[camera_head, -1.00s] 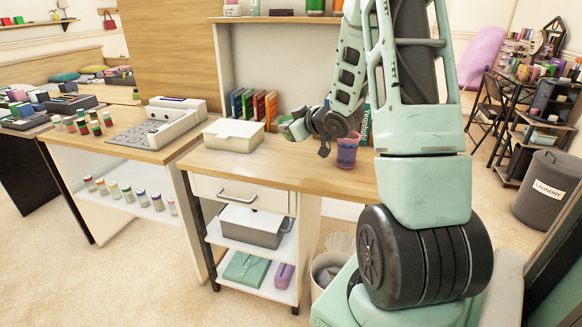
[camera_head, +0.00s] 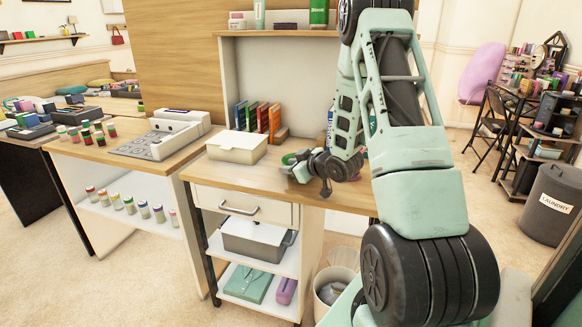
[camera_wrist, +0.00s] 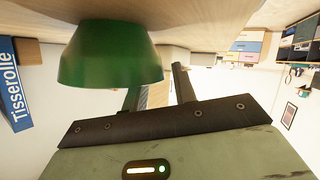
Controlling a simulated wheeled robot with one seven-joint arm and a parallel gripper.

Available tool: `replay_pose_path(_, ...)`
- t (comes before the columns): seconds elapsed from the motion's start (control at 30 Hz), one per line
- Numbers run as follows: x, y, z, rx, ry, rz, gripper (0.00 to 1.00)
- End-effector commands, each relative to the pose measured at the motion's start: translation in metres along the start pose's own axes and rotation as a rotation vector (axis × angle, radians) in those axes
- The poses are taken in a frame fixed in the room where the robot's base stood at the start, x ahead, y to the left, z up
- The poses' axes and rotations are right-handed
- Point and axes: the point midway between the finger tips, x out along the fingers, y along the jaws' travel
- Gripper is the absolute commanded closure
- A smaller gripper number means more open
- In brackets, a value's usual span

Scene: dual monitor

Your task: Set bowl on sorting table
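In the wrist view, which is upside down, a green bowl (camera_wrist: 110,58) stands upright on a wooden surface. In the head view the bowl (camera_head: 289,158) is a small dark-green patch behind my gripper (camera_head: 305,174), on the wooden table (camera_head: 255,178) by the books. In the wrist view my gripper (camera_wrist: 155,85) has its two dark fingers apart. One finger passes behind the bowl's rim; the other shows beside the wall with a small gap. The bowl's inside is hidden, so contact is not clear.
A cream lidded box (camera_head: 237,148) sits left of the bowl, and upright books (camera_head: 257,118) stand behind. A blue "Tisserolle" box (camera_wrist: 15,85) shows in the wrist view. A grey device (camera_head: 170,135) and several small jars (camera_head: 86,133) are on the left table. A laundry bin (camera_head: 551,203) stands right.

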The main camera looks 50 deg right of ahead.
Motion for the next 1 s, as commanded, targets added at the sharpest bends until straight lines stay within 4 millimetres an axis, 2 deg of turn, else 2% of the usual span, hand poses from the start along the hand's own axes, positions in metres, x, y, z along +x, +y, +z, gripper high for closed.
replay_pose_path(0.37,-0.006,0.001,0.000,0.000,-0.001,0.001,0.72)
replay_pose_path(0.47,-0.019,0.001,0.000,0.001,-0.002,0.002,0.72)
replay_pose_path(0.8,-0.088,0.001,-0.001,0.000,0.000,0.004,0.72)
replay_pose_path(1.0,-0.114,0.001,-0.001,0.000,0.000,0.002,0.72)
